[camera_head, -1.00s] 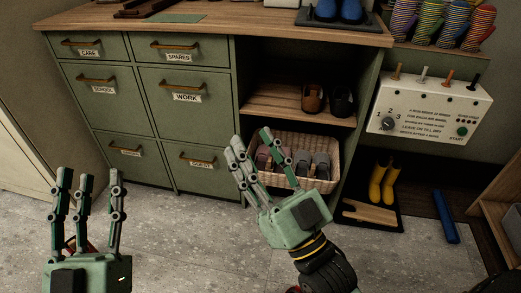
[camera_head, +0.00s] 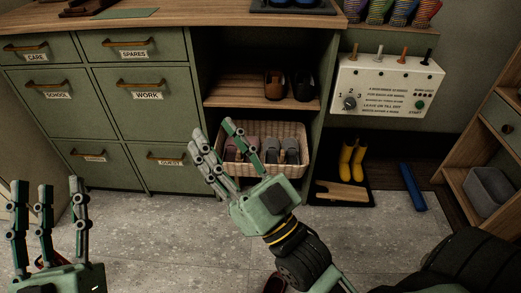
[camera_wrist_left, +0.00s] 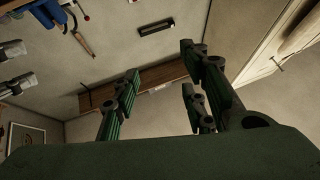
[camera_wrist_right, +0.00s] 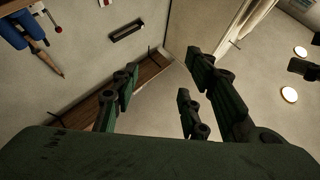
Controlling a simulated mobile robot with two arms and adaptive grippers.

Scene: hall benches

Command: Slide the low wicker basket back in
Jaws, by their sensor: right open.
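The low wicker basket (camera_head: 294,172) sits in the bottom open bay of the green cabinet, below a wooden shelf. It holds several slippers, pink and grey. I cannot tell how far it sticks out of the bay. My right gripper (camera_head: 218,148) is open and empty, its fingers pointing up in front of the basket and covering its left part in the head view. I cannot tell whether they touch it. My left gripper (camera_head: 47,202) is at the lower left, fingers up and spread, open and empty, in front of the drawers. Neither wrist view shows the basket.
Labelled drawers (camera_head: 148,88) fill the cabinet's left. Shoes stand on the shelf (camera_head: 258,92). To the right are a white switch panel (camera_head: 384,92), yellow boots (camera_head: 352,160) on a dark tray, a blue object (camera_head: 412,187) and a shelf unit with a grey bin (camera_head: 489,190).

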